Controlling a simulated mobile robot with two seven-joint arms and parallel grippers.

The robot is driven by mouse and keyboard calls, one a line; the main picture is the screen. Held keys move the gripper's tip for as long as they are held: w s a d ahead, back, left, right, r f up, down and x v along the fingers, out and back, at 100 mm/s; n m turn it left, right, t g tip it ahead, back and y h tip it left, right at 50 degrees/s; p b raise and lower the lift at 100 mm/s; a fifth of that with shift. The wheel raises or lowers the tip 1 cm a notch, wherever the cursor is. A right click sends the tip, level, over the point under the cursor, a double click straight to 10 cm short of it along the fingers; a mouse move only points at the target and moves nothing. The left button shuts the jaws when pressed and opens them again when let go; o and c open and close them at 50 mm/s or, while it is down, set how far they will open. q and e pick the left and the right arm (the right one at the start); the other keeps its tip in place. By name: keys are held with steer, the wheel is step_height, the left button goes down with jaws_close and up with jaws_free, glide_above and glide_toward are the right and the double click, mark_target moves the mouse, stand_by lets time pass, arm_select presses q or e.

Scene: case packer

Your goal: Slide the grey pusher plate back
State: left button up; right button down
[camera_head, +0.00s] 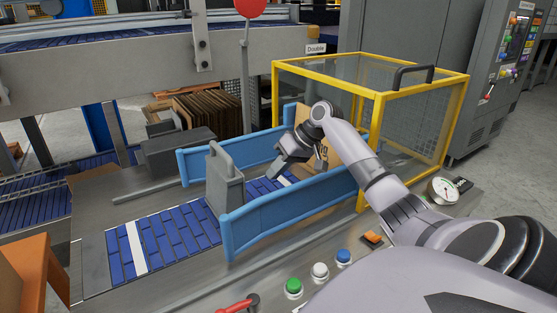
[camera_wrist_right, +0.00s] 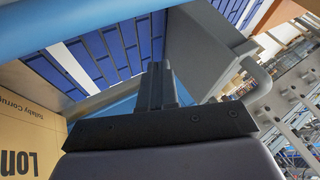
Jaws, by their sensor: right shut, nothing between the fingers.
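The grey pusher plate (camera_head: 224,188) stands upright across the blue belt, between the two blue side rails, with a handle (camera_head: 221,155) on its top. My right gripper (camera_head: 275,173) is shut and empty. It is over the lane to the right of the plate, on the side toward the yellow guard, and looks apart from it. In the right wrist view, the shut fingers (camera_wrist_right: 157,82) point toward the belt, and the grey plate (camera_wrist_right: 200,48) stands just right of them. My left gripper is not in view.
A cardboard box (camera_head: 307,118) stands behind my right gripper at the yellow-framed guard (camera_head: 374,98). Blue rails (camera_head: 285,208) flank the lane. Buttons (camera_head: 320,270) line the front edge. The belt (camera_head: 165,243) left of the plate is clear.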

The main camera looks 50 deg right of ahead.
steer(key=x, duration=0.5)
steer(key=shift+w+a+f, duration=0.15)
steer(key=shift+w+a, duration=0.05)
steer(key=shift+a, duration=0.05)
steer(key=shift+w+a, duration=0.15)
steer(key=shift+a, duration=0.4)
steer(key=shift+w+a, duration=0.15)
steer(key=shift+a, duration=0.45)
steer(key=shift+w+a, duration=0.15)
steer(key=shift+a, duration=0.35)
steer(key=shift+a, duration=0.1)
